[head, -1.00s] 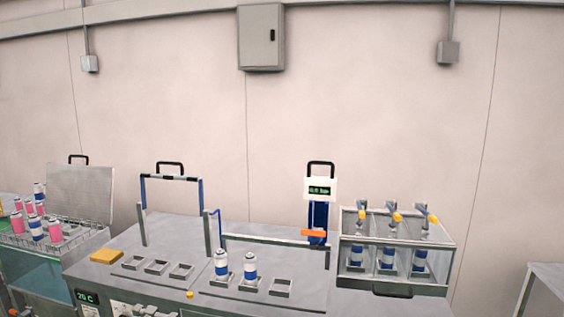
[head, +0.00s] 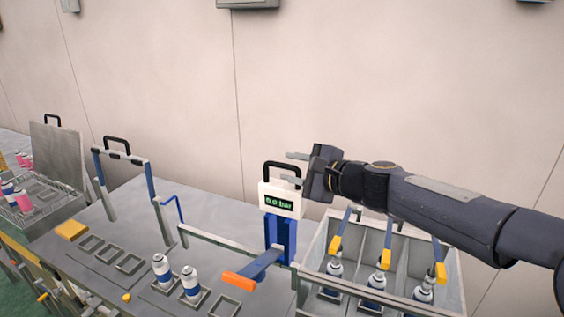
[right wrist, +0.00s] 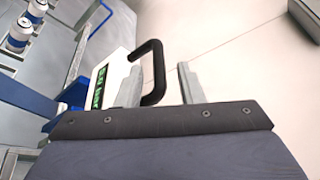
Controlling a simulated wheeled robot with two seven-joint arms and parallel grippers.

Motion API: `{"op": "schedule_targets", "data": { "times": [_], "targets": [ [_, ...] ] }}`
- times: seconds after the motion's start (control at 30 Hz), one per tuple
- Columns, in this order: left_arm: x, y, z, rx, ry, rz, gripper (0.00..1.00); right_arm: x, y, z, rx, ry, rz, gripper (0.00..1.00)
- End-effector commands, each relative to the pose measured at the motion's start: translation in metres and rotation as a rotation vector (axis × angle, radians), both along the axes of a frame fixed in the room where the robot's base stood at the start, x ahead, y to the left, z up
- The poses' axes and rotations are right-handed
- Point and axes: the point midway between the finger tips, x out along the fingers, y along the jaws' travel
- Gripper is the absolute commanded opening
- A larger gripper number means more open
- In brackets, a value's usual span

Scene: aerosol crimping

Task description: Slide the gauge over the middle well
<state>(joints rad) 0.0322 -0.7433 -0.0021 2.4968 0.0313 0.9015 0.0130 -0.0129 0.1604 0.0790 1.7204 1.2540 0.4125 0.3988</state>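The gauge (head: 281,203) has a white head with a green "0.0 bar" display, a blue column, a black top handle (head: 282,164) and an orange-tipped lever. It stands at the right end of a grey rail (head: 222,242). In front of the rail is a row of three wells. The left and middle wells (head: 190,296) hold blue-and-white cans (head: 190,280); the right well (head: 225,306) is empty. My right gripper (head: 289,168) is open at the gauge handle. In the right wrist view the handle (right wrist: 155,70) shows between its fingers, not clamped. My left gripper is out of view.
Right of the gauge, a clear-fronted box (head: 455,285) holds several cans under yellow-tipped levers. Left are empty wells (head: 128,263), an upright frame (head: 150,180), a blue hooked rod (head: 177,208) and a yellow pad (head: 72,230). A wire rack with cans stands far left.

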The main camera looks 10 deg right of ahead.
Motion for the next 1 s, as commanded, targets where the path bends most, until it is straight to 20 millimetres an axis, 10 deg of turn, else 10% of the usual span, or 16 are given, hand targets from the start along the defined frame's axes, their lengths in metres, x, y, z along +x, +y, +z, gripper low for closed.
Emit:
{"op": "schedule_targets", "data": {
  "times": [0.53,0.8,1.0],
  "targets": [
    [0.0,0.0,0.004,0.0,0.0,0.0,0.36,0.025,0.018,-0.007,-0.003,-0.001,0.001,0.34],
    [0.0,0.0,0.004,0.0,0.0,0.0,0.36,0.025,0.018,-0.007,-0.003,-0.001,0.001,0.02],
    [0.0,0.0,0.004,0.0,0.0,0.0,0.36,0.025,0.018,-0.007,-0.002,0.0,0.001,0.0]
  ]
}}
